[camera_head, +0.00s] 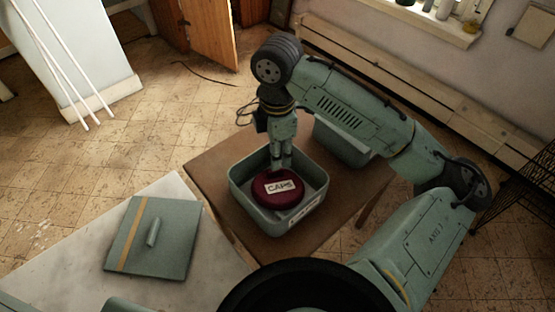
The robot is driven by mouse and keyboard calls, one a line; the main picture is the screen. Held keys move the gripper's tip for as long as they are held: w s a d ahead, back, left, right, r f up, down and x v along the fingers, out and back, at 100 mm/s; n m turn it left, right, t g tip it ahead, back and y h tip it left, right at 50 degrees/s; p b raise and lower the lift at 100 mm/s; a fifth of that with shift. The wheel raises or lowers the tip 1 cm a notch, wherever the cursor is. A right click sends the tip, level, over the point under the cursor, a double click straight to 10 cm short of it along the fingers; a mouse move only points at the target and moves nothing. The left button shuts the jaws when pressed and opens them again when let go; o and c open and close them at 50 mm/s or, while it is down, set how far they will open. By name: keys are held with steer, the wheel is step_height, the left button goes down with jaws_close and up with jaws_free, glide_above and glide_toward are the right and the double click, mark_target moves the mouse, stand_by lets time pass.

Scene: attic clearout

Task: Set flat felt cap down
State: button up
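A flat, round dark red cap (273,198) with a white label reading "CAPS" shows inside an open grey-green box (242,196) on a brown table. My gripper (280,168) points down into this box at the cap's far edge. Its fingertips overlap the cap's edge in the picture. I cannot tell whether they grip the cap or only stand beside it, nor whether the cap rests on the box floor. The box also has a white label on its near side, too slanted to read.
A second grey-green box (338,143) stands behind, partly hidden by my arm. A square green lid (174,235) with a yellow stripe and a handle lies on a pale table (70,262) at left. The brown table (212,172) has bare room left of the box.

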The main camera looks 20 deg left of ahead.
step_height(320, 180, up, 8)
steer(key=shift+a, duration=0.1)
stand_by(0.4)
